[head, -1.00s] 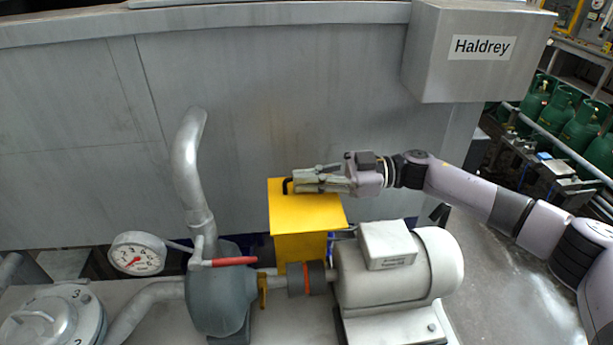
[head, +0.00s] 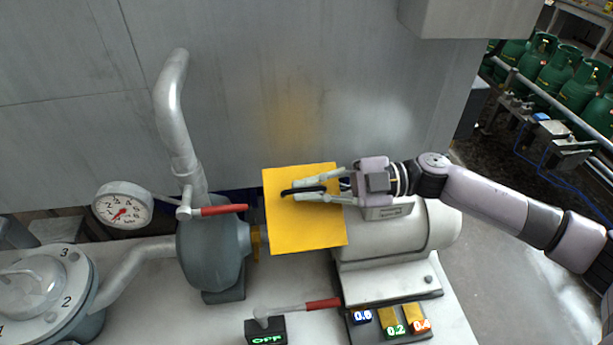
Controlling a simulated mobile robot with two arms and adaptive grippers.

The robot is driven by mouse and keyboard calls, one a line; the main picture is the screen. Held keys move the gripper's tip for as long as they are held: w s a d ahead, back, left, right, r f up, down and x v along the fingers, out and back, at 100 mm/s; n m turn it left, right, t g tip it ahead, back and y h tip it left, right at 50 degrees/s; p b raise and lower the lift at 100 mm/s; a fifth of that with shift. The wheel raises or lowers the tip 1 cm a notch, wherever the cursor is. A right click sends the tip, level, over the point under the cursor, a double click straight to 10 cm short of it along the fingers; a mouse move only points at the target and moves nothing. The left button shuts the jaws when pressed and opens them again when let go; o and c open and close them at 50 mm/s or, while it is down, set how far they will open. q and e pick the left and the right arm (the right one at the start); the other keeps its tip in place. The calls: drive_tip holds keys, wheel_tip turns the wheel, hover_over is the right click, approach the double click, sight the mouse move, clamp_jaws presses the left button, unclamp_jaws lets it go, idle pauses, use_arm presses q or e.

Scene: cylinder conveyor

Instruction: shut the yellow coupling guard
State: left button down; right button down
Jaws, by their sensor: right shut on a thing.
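The yellow coupling guard (head: 305,232) is in the middle of the head view, between the grey pump (head: 212,240) and the motor (head: 440,228). Its flat yellow face is turned toward me and hides the shaft coupling. A black handle (head: 291,191) is on that face. My right gripper (head: 305,190) comes in from the right and is shut on the handle. Part of the handle is hidden by the fingers. Whether the guard rests fully down on its base cannot be told. My left gripper is not in view.
A red-handled lever (head: 222,211) and a pressure gauge (head: 122,205) are left of the guard. A grey wall stands behind.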

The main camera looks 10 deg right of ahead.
drive_tip(key=shift+s+f, duration=0.3)
drive_tip(key=c, duration=1.7)
unclamp_jaws()
drive_tip(key=shift+w, duration=0.1)
drive_tip(key=shift+d, duration=0.1)
drive_tip(key=d, duration=1.2)
drive_tip(key=shift+c, duration=0.3)
